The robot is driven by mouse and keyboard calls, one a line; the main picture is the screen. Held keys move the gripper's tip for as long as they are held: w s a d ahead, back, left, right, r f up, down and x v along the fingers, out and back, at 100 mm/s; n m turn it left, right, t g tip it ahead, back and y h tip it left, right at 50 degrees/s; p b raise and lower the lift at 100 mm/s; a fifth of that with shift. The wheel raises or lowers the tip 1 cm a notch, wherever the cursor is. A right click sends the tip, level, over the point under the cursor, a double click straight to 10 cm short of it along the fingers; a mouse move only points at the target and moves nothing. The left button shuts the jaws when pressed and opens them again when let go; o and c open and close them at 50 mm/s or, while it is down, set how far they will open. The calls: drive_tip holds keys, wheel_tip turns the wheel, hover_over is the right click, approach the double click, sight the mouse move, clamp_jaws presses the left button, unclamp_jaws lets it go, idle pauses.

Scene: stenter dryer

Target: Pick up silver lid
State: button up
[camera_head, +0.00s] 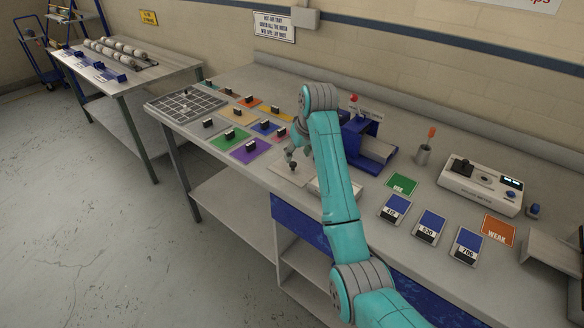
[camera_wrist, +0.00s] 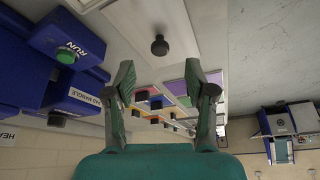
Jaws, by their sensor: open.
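The silver lid (camera_head: 283,174) looks like a flat pale plate with a dark round knob (camera_head: 293,166). It lies on the bench in front of the blue machine, partly hidden by my arm in the head view. In the wrist view the knob (camera_wrist: 159,46) stands up from the pale plate (camera_wrist: 180,22), beyond my fingertips and centred between them. My gripper (camera_wrist: 159,78) is open and empty, its two fingers spread wide. In the head view my gripper (camera_head: 292,151) is close above the knob, partly hidden behind my arm; contact does not show.
The blue machine (camera_head: 368,140) stands right behind the lid, with its RUN button box (camera_wrist: 68,48) near my gripper. Coloured cards with black blocks, such as the purple card (camera_head: 250,150), lie to the left. A white instrument (camera_head: 480,187) stands at the right.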

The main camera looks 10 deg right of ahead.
sight(294, 165)
drive_tip(key=shift+x, duration=3.5)
clamp_jaws()
